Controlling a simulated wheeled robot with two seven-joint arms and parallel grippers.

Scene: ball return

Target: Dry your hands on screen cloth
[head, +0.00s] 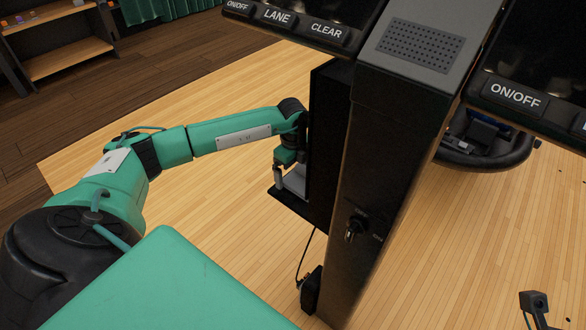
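My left arm reaches across to the dark column, and its gripper (284,176) is at a small black shelf on the column's left side. A pale grey piece (296,184), possibly the screen cloth, shows at that shelf right beside the gripper. It is small and partly hidden, so I cannot tell whether the fingers touch or hold it. At the bottom right corner a small dark and grey part (535,301) shows, possibly my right gripper. Its fingers cannot be made out.
The column (385,160) carries dark screens with labelled buttons (515,96) and a speaker grille (420,46). A cable hangs below the shelf (288,199). A dark rounded ball return (486,138) stands behind. A wooden shelf unit (68,58) is far left. Open wooden floor lies around.

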